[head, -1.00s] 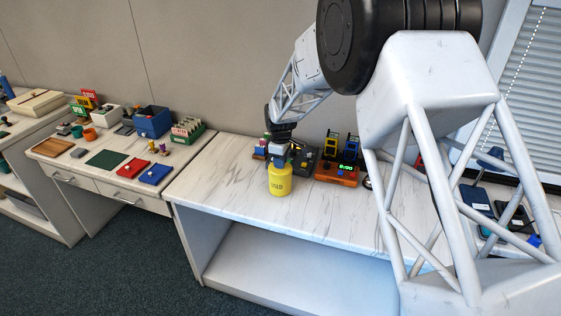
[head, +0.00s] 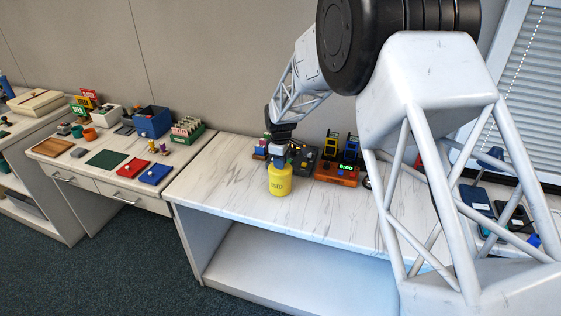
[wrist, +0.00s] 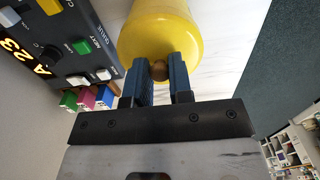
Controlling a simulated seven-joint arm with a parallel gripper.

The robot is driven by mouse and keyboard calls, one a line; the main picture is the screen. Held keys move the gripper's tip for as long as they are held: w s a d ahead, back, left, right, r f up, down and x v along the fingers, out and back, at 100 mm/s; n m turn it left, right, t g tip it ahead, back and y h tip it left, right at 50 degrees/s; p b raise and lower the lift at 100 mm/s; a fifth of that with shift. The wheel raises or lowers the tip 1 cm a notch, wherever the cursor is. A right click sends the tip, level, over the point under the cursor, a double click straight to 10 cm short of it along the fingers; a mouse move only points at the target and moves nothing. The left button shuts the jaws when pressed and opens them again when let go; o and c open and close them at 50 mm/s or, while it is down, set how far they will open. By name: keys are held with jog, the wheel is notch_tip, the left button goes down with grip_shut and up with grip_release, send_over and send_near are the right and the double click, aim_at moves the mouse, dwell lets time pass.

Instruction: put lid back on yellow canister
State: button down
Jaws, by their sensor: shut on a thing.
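The yellow canister (head: 279,184) stands upright near the left front part of the white marbled counter, with dark lettering on its front. My gripper (head: 280,162) points down right at its top. In the wrist view my gripper's blue fingers (wrist: 158,68) are shut on a small brown round knob (wrist: 159,71). The knob is in front of a rounded yellow surface (wrist: 162,35), which is the lid or canister top. The fingers hide part of it. I cannot tell whether the lid sits fully on the rim.
A dark panel with coloured buttons (wrist: 75,40) is close beside the canister. The counter left and front of the canister (head: 225,185) is clear. A lower desk with trays and boxes (head: 107,158) is further left.

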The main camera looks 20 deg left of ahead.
dwell(0.9)
jog(key=shift+c, duration=2.4)
grip_release()
jog(key=shift+r, duration=3.45)
grip_shut()
jog(key=shift+f, duration=2.4)
